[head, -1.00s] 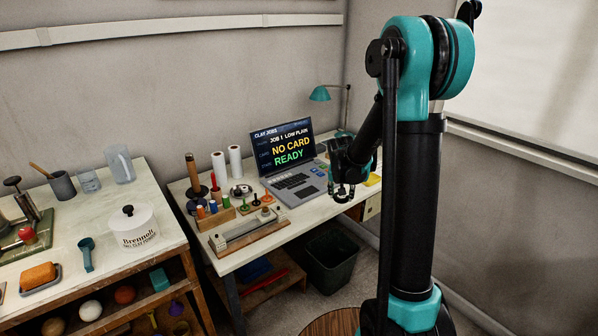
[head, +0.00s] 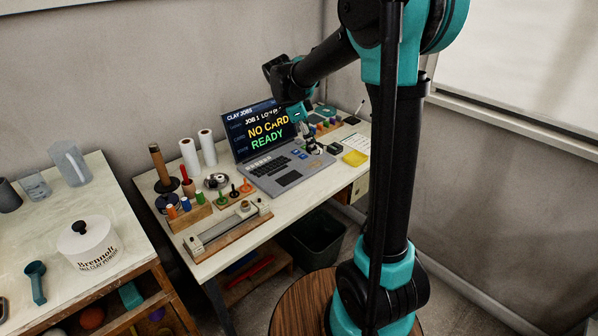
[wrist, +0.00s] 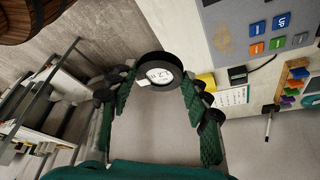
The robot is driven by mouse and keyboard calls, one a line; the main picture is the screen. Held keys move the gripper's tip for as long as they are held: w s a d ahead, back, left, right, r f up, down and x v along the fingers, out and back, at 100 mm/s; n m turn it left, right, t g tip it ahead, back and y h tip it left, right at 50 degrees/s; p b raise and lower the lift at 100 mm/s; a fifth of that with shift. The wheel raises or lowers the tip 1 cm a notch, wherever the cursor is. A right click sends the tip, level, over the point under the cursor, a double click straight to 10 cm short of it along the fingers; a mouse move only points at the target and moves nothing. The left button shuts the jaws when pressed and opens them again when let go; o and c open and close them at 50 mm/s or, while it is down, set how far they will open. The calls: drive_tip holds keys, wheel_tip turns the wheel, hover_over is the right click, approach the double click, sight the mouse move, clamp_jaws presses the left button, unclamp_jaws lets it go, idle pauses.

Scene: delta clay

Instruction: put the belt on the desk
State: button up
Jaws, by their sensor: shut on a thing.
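The belt (wrist: 151,86) looks like a black ring with a white label in the wrist view. My gripper (wrist: 158,88) has green padded fingers, one on each side of the ring, and is shut on it. In the head view my gripper (head: 313,148) is beside the right edge of the laptop, over the desk (head: 285,203). The belt is too small to make out there. I cannot tell how high above the desk top it is.
The laptop (head: 272,165) stands open on the desk. To its right are a yellow block (head: 355,158), a pale card (head: 358,143) and a rack of coloured pegs (head: 328,126). A dark bin (head: 318,242) stands below.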

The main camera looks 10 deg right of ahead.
sight(314, 190)
wheel_tip(314, 190, down, 17)
drive_tip(key=shift+f, duration=0.2)
idle(0.3)
drive_tip(key=o, duration=1.1)
drive_tip(key=v, duration=1.2)
drive_tip(key=s+d+f+n+t+y, duration=0.1)
drive_tip(key=s+d+f+n, duration=0.1)
drive_tip(key=s+n, duration=0.4)
drive_tip(key=s+d+f+n+t+y, duration=0.1)
drive_tip(key=s+d+n, duration=0.3)
drive_tip(key=s, duration=0.5)
drive_tip(key=s+d+f+n+t+y, duration=0.2)
drive_tip(key=s+d+n, duration=0.2)
drive_tip(key=s+n, duration=0.3)
drive_tip(key=shift+s+f+n+y, duration=0.2)
drive_tip(key=shift+f+n+y, duration=0.1)
drive_tip(key=shift+n, duration=0.5)
